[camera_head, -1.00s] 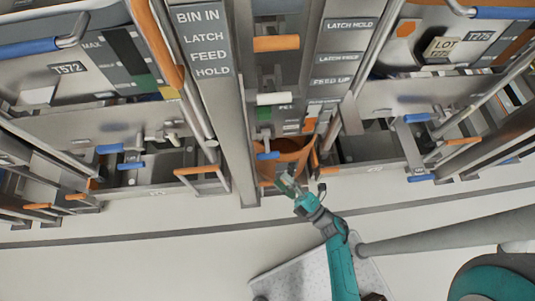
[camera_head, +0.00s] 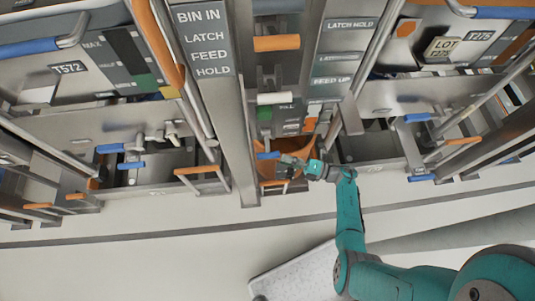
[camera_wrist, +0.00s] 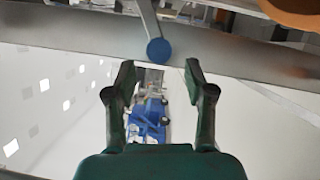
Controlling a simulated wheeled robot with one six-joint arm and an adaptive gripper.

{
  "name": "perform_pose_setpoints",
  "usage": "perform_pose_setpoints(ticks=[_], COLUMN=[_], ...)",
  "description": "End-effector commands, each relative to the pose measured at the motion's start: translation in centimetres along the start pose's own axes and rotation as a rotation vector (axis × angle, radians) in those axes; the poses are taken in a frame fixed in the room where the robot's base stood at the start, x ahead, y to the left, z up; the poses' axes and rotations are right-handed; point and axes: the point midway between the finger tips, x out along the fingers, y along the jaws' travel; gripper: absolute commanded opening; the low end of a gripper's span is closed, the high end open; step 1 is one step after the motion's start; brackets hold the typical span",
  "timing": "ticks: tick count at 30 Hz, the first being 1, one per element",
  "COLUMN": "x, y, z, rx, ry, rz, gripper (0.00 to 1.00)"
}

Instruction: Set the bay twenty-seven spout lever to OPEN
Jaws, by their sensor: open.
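A blue-ended lever (camera_head: 267,156) sticks out in the middle bay, over an orange bin. In the wrist view, a round blue knob (camera_wrist: 158,51) on a grey metal bar lies just beyond and between my fingertips; it looks like the same lever's end. My gripper (camera_head: 286,168) is just right of and below the blue lever in the head view. In the wrist view my gripper (camera_wrist: 159,78) is open and nothing is between its fingers. I cannot tell whether it touches the knob. No bay number is readable on this bay.
The orange bin (camera_head: 270,178) sits below the lever, partly hidden by my gripper. A white handle (camera_head: 279,98) and an orange handle (camera_head: 277,43) are above. A post labelled BIN IN, LATCH, FEED, HOLD (camera_head: 204,45) stands left. The floor (camera_head: 150,260) in front is clear.

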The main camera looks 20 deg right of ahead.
Motion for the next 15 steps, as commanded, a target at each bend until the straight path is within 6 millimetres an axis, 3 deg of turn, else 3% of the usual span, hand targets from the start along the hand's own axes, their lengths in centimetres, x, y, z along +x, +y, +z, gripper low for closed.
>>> perform_pose_setpoints(ticks=[9,15], x=[5.1,7.0], y=[0.1,0.1], z=[-0.1,0.0], rx=[0.0,0.0], ry=[0.004,0.001], rz=[0.001,0.001], gripper=[0.54,0.54])
